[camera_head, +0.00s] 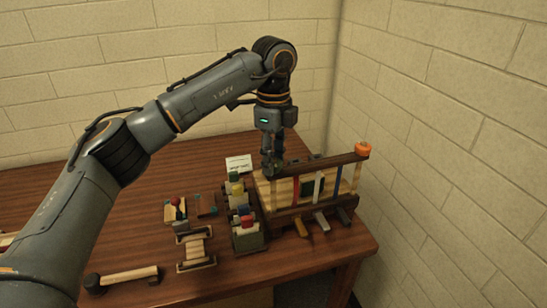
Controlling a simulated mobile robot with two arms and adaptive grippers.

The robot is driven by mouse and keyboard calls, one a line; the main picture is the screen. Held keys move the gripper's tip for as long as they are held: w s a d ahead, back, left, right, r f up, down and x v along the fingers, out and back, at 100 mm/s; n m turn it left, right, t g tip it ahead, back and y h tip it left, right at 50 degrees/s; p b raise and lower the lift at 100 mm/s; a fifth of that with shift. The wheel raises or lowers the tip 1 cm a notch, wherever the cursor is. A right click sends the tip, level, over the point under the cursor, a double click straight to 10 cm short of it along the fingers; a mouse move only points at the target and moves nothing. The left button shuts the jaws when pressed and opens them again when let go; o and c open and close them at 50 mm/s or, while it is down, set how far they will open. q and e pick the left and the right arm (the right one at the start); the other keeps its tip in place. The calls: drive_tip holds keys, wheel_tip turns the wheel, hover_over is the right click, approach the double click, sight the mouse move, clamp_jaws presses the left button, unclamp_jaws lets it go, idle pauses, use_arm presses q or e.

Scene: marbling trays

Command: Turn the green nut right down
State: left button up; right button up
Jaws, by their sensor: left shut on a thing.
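A wooden press (288,190) with a dark top bar (318,162) stands on the table. An orange nut (363,148) sits on the bar's right end. My left gripper (270,170) points down at the bar's left end, opposite the orange nut. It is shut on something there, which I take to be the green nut. The fingers hide it, and I cannot see its colour or how far down it sits. My right gripper is not in view.
Left of the press is a dark crate (262,239) with several coloured jars, and a white card (238,164) behind it. Small wooden tools (195,248) and a roller (128,276) lie further left. Coloured slats and pegs fill the press. A brick wall is close on the right.

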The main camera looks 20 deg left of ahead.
use_arm(q)
drive_tip(key=shift+w+r, duration=0.1)
drive_tip(key=shift+r, duration=0.15)
drive_tip(key=o, duration=1.2)
drive_tip(key=shift+c, duration=0.2)
drive_tip(key=shift+f, duration=0.15)
wheel_tip(320, 180, up, 12)
